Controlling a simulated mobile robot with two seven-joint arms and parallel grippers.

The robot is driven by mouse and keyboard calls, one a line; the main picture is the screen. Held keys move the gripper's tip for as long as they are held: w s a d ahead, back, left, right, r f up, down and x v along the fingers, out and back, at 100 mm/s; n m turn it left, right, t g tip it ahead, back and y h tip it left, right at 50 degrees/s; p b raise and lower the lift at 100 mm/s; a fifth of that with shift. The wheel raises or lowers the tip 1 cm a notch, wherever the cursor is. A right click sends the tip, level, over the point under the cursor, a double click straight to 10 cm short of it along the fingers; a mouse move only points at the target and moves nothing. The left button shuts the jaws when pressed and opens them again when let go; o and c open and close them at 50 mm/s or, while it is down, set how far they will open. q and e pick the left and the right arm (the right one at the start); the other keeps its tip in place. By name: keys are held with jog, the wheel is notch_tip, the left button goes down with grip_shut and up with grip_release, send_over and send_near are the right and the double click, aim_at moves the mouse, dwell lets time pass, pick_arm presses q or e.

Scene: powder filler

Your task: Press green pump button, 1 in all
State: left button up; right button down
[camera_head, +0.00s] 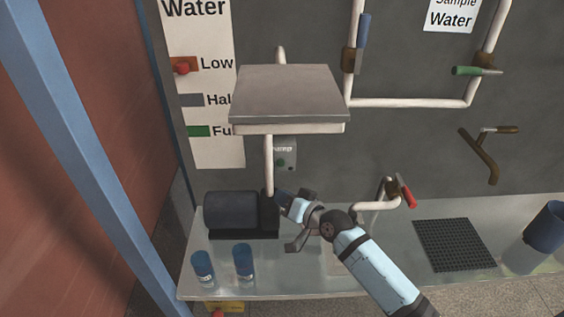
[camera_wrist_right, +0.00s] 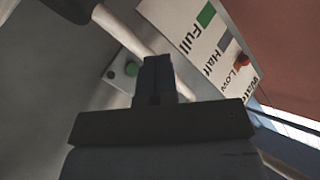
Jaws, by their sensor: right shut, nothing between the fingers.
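The green pump button (camera_head: 281,162) sits on a small grey box (camera_head: 291,151) on the dark wall, below the metal tank. In the right wrist view the green button (camera_wrist_right: 132,69) shows on its box (camera_wrist_right: 115,79), just left of the fingertips. My right gripper (camera_head: 281,196) is below the box in the head view, beside the black pump motor. In the right wrist view my right gripper (camera_wrist_right: 157,72) is shut and empty. It appears apart from the button, though the exact gap is hard to judge. My left gripper is not in view.
The metal tank (camera_head: 285,97) overhangs the box, and a white pipe (camera_head: 268,165) runs down beside it. The black motor (camera_head: 232,212) and two blue-capped jars (camera_head: 203,268) stand on the bench. A red-handled tap (camera_head: 406,194) is at right.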

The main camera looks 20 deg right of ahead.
aim_at(281, 163)
jog(key=w+d+b, duration=0.2)
jog(key=w+b, duration=0.3)
jog(key=w, duration=0.3)
jog(key=shift+w+d, duration=0.3)
dwell(0.8)
jog(key=shift+w, duration=0.1)
dwell(1.1)
jog(key=shift+w+d, duration=0.1)
jog(key=shift+w, duration=0.2)
jog(key=shift+w+b, duration=0.3)
jog(key=shift+b, duration=0.1)
dwell(0.4)
jog(key=shift+s, duration=0.1)
dwell(0.4)
jog(key=shift+s+p, duration=0.55)
jog(key=shift+s, duration=0.1)
